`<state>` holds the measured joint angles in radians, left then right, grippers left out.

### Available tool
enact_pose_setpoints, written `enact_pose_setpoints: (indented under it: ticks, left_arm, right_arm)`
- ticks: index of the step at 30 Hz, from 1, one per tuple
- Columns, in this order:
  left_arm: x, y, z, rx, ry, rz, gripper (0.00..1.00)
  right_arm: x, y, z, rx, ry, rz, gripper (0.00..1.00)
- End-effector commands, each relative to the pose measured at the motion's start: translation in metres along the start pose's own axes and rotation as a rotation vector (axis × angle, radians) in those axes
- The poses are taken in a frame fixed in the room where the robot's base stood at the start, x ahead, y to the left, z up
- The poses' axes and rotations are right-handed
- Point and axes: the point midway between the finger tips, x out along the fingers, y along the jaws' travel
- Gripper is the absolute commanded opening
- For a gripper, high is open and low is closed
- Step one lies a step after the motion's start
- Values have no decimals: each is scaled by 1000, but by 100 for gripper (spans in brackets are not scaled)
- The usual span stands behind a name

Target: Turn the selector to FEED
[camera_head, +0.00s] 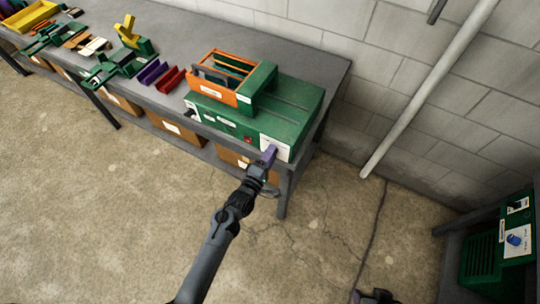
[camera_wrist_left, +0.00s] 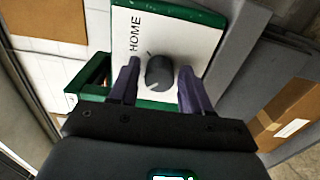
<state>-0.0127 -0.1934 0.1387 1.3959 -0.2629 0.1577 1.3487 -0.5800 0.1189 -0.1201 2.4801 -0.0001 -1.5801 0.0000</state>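The selector is a dark round knob (camera_wrist_left: 159,73) on a white plate (camera_wrist_left: 175,35) marked HOME, seen close in the left wrist view. A short pale mark shows near its edge. No FEED marking can be read. In the head view, the plate (camera_head: 275,147) is at the right end of the green machine's front (camera_head: 295,112), and the knob is hidden by my gripper. My left gripper (camera_head: 270,156) is at that plate, its purple fingers on either side of the knob with visible gaps. My right gripper (camera_head: 376,297) shows only partly at the bottom edge.
The machine stands on a long grey bench (camera_head: 200,35) with an orange-framed tray (camera_head: 222,75) on top. Red (camera_head: 171,79) and purple (camera_head: 153,71) bins sit to its left. Cardboard boxes (camera_head: 176,128) are below. A pale pipe (camera_head: 430,85) leans at the wall. Open floor lies in front.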

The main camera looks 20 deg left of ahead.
Motion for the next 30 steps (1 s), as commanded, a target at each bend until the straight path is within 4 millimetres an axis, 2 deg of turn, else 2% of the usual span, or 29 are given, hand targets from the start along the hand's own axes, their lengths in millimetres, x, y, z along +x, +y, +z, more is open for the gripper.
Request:
enact_pose_setpoints:
  ticks: [2, 14, 17, 30]
  left_arm:
    - [0, 0, 0, 1, 0, 0, 59]
    - [-6, 0, 0, 1, 0, 0, 59]
    - [-18, 0, 0, 1, 0, -1, 59]
    - [-89, -1, 0, 1, 1, -1, 59]
  right_arm:
    - [0, 0, 0, 2, 0, -1, 53]
    - [0, -1, 0, 3, 1, -3, 53]
    - [-1, -1, -1, 3, 0, -2, 53]
    - [-2, 2, 0, -6, -1, 5, 53]
